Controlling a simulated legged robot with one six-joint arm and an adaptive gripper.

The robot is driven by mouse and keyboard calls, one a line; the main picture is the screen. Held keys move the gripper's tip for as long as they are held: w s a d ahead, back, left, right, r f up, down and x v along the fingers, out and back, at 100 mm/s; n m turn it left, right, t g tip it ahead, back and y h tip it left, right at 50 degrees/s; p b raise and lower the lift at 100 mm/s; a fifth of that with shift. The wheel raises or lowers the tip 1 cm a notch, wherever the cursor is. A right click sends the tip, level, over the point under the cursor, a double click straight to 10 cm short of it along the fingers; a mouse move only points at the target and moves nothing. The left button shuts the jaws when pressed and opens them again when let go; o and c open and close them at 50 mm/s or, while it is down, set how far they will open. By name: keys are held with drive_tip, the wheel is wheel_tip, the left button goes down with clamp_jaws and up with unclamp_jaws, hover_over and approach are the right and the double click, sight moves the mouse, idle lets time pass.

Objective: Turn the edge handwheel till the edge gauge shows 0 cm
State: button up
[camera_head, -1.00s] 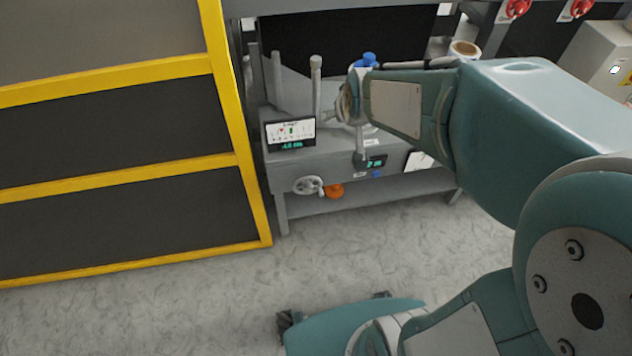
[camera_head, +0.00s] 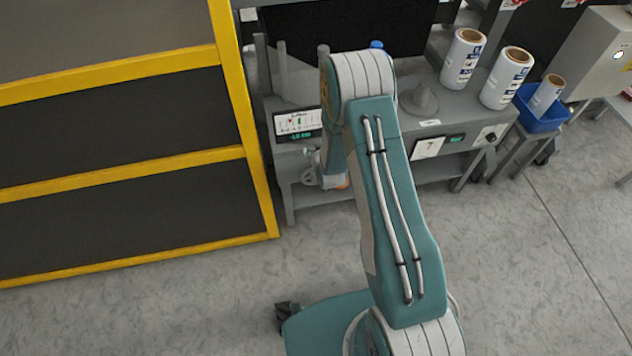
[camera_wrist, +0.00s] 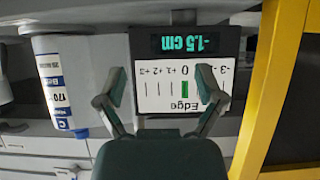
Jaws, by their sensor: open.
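The edge gauge (camera_wrist: 184,88) fills the upper middle of the wrist view, its "Edge" scale upside down. Its green display (camera_wrist: 187,43) reads -1.5 cm, and a green mark stands by the 0. My gripper (camera_wrist: 167,90) is open and empty, its fingers spread in front of the gauge. In the head view the gauge (camera_head: 298,123) stands on the left front of the grey bench. The grey handwheel (camera_head: 309,177) is below it, mostly hidden by my arm. I cannot tell whether my gripper touches it. The wheel is not seen in the wrist view.
A yellow-framed guard (camera_head: 258,180) stands close on the left, also at the wrist view's right. An orange knob (camera_head: 342,183) shows slightly behind my arm. White rolls (camera_head: 463,60) stand on the bench at right, near a blue bin (camera_head: 540,118). The floor in front is clear.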

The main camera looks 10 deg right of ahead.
drive_tip(key=s+f+t, duration=0.1)
drive_tip(key=s+f, duration=0.3)
drive_tip(key=f, duration=0.4)
drive_tip(key=s+f+t, duration=0.1)
drive_tip(key=s+f, duration=0.3)
drive_tip(key=f, duration=0.5)
drive_tip(key=x, duration=1)
drive_tip(key=shift+w+d, duration=0.25)
drive_tip(key=c, duration=1.1)
